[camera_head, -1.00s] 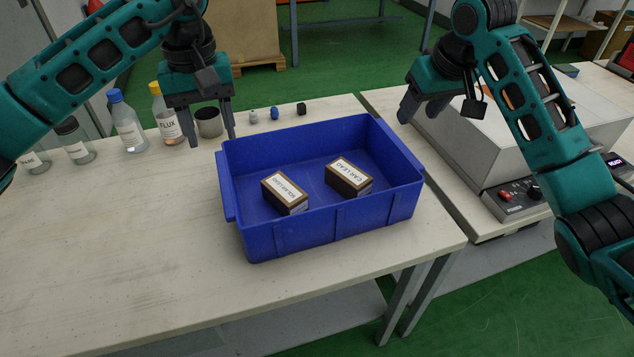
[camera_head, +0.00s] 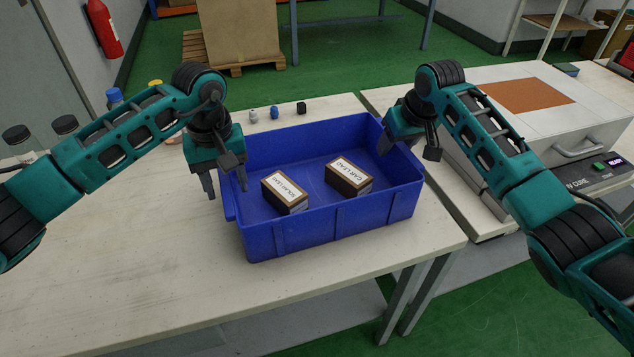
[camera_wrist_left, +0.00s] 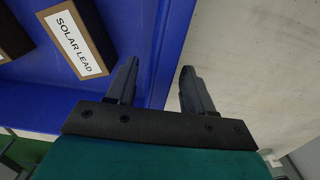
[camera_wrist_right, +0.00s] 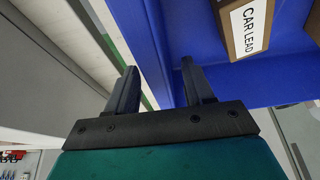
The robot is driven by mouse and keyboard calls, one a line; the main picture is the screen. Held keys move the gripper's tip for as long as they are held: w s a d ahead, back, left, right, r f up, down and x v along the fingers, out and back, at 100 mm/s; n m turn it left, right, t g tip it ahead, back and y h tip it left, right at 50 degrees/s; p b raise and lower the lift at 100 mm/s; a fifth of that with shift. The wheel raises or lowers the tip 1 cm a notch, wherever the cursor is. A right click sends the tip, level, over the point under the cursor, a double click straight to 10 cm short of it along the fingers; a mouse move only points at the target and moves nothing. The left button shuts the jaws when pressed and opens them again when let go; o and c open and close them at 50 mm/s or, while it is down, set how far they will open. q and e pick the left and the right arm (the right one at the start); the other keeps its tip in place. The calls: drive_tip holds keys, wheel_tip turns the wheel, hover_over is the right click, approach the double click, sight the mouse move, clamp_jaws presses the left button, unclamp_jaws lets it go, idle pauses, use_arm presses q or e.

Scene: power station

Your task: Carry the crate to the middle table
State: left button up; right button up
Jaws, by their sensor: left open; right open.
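The blue crate (camera_head: 310,228) stands on the wooden table and holds two brown boxes, SOLAR LEAD (camera_head: 285,193) and CAR LEAD (camera_head: 348,178). My left gripper (camera_head: 226,188) is open at the crate's left wall. In the left wrist view its fingers (camera_wrist_left: 157,90) straddle the line of the crate's rim (camera_wrist_left: 165,60). My right gripper (camera_head: 408,148) is open at the right wall; its fingertips are partly hidden in the head view. In the right wrist view its fingers (camera_wrist_right: 160,88) lie on either side of the rim (camera_wrist_right: 150,40). I cannot tell whether either touches the crate.
Several small items, including a blue one (camera_head: 275,113), lie behind the crate. Bottles (camera_head: 65,125) stand at the left back. A grey machine (camera_head: 545,110) stands on the adjoining table at right. The wooden table's front left (camera_head: 130,260) is clear.

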use_arm(q)
drive_tip(key=shift+c, duration=0.2)
use_arm(e)
drive_tip(key=shift+c, duration=0.2)
use_arm(q)
clamp_jaws()
use_arm(e)
clamp_jaws()
use_arm(q)
drive_tip(key=shift+r, duration=0.1)
use_arm(e)
drive_tip(key=shift+r, duration=0.1)
